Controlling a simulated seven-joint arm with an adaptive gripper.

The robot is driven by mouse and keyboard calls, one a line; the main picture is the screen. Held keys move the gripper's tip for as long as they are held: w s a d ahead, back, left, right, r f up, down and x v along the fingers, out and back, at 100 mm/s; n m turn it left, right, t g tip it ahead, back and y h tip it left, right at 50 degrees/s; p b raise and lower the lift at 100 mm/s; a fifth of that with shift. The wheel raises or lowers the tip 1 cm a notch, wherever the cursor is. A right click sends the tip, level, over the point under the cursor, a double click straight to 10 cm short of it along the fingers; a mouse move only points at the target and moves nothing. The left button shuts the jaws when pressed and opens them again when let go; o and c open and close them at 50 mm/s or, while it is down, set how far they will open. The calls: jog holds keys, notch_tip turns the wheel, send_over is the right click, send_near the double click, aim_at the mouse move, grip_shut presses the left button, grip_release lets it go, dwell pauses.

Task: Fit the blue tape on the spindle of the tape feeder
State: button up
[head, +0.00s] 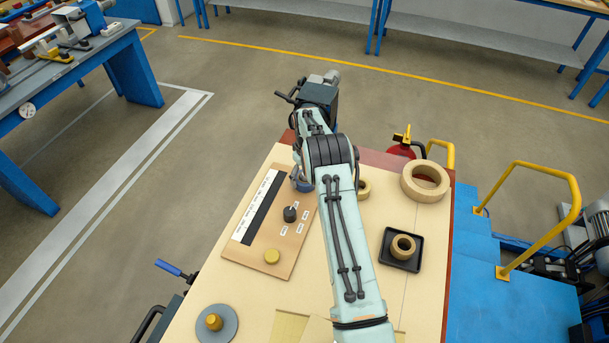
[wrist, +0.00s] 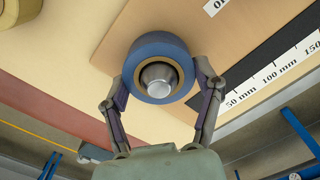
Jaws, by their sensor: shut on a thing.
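The blue tape (wrist: 133,68) is a ring, seen almost end-on in the wrist view. My gripper (wrist: 162,82) is shut on it, with a finger on either side of its rim. A grey metal spindle (wrist: 160,79) with a bright tip shows inside the tape's core; how far down the tape sits around it I cannot tell. They are at the end of a tan board (wrist: 220,50) carrying a ruler. In the head view, a bit of the blue tape (head: 303,186) shows beside my arm, which hides most of the gripper.
A large tan roll (head: 425,182) and a black tray (head: 387,258) with a smaller roll are at the right. A grey disc (head: 216,336) with a brass peg lies at the near left.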

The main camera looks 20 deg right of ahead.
jog(key=o, duration=1.2)
notch_tip(320, 180, up, 12)
jog(key=shift+r, duration=0.1)
